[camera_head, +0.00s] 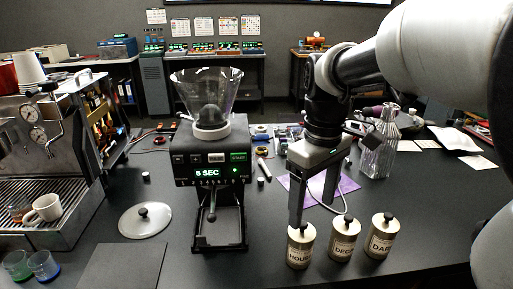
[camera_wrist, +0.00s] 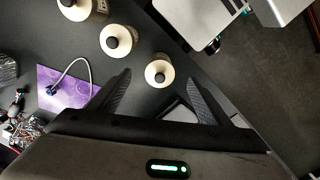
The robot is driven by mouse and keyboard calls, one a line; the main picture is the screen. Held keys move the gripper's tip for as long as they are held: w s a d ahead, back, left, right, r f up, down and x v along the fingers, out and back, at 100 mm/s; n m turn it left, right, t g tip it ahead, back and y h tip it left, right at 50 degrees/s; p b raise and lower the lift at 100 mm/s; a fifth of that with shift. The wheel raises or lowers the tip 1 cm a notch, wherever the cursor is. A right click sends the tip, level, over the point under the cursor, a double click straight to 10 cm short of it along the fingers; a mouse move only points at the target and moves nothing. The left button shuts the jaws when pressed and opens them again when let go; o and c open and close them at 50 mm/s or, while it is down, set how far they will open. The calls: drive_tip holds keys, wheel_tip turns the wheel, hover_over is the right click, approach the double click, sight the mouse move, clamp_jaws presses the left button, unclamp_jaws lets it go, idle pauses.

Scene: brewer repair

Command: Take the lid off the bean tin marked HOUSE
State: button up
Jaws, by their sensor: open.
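The tin marked HOUSE (camera_head: 300,252) stands upright at the front, leftmost of three cream tins. Its lid with a black knob (camera_head: 303,230) is on. In the wrist view the HOUSE tin (camera_wrist: 159,74) shows from above, between and beyond my fingertips. My gripper (camera_head: 313,212) points down, open and empty, just above and behind the HOUSE tin. One finger partly overlaps the lid's edge in the head view; I cannot tell whether it touches. The open fingers also show in the wrist view (camera_wrist: 158,78).
The DECAF tin (camera_head: 342,242) and DARK tin (camera_head: 381,240) stand close by on the right, lidded. A grinder (camera_head: 211,165) stands left, with a loose round lid (camera_head: 145,222) beside it.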

sight(303, 223)
drive_tip(key=shift+f, duration=0.65)
drive_tip(key=f, duration=0.1)
drive_tip(key=w+f, duration=0.1)
drive_tip(key=f, duration=0.1)
drive_tip(key=a+f+b, duration=0.1)
drive_tip(key=shift+w+a+f, duration=0.1)
drive_tip(key=shift+w+f, duration=0.05)
drive_tip(key=shift+f, duration=0.45)
drive_tip(key=c, duration=1.1)
